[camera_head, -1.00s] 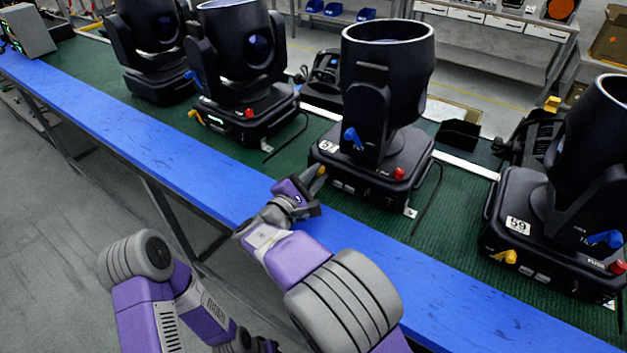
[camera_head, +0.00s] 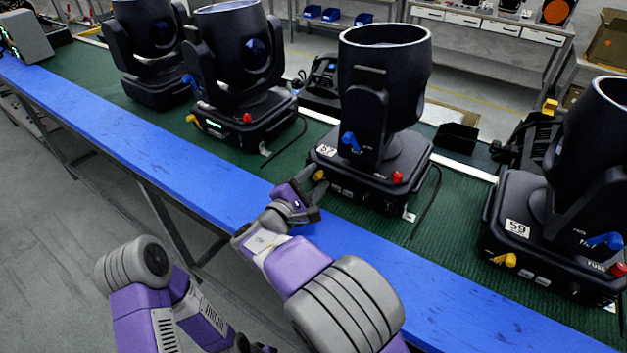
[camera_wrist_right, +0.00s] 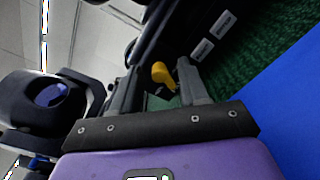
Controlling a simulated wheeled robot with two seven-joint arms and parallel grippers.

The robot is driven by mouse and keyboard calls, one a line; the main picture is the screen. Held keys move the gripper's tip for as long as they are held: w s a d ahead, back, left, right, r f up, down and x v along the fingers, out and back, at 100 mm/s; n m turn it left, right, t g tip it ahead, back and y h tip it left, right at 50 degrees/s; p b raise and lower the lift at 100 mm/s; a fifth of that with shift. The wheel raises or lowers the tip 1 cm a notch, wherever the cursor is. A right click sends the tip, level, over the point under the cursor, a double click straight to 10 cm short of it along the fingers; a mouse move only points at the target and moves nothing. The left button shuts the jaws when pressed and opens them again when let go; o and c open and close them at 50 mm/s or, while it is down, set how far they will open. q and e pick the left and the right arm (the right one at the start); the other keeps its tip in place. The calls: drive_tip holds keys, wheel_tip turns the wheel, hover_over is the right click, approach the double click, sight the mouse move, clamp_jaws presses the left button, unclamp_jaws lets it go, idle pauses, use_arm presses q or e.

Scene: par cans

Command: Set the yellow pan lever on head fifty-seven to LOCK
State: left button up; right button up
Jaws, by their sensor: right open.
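Head fifty-seven (camera_head: 385,95) is the black moving head at the middle of the bench, with a white number label (camera_head: 327,150) on the front of its base. Its yellow pan lever (camera_head: 318,175) sticks out at the base's left front corner. My right gripper (camera_head: 312,195) is at that corner, open. In the right wrist view the yellow lever (camera_wrist_right: 162,75) shows between the two open fingers (camera_wrist_right: 157,88), with gaps seen on both sides. Lettering by the lever is not readable. My left arm shows at lower left; its gripper is out of view.
A blue lever (camera_head: 350,141) and a red knob (camera_head: 397,177) are on the same head. Head 59 (camera_head: 545,225) stands to the right, other heads (camera_head: 240,70) to the left. A black cable (camera_head: 428,205) lies beside the base. The blue bench edge (camera_head: 430,265) is clear.

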drive_tip(key=shift+p+v, duration=0.75)
drive_tip(key=shift+v, duration=3.1)
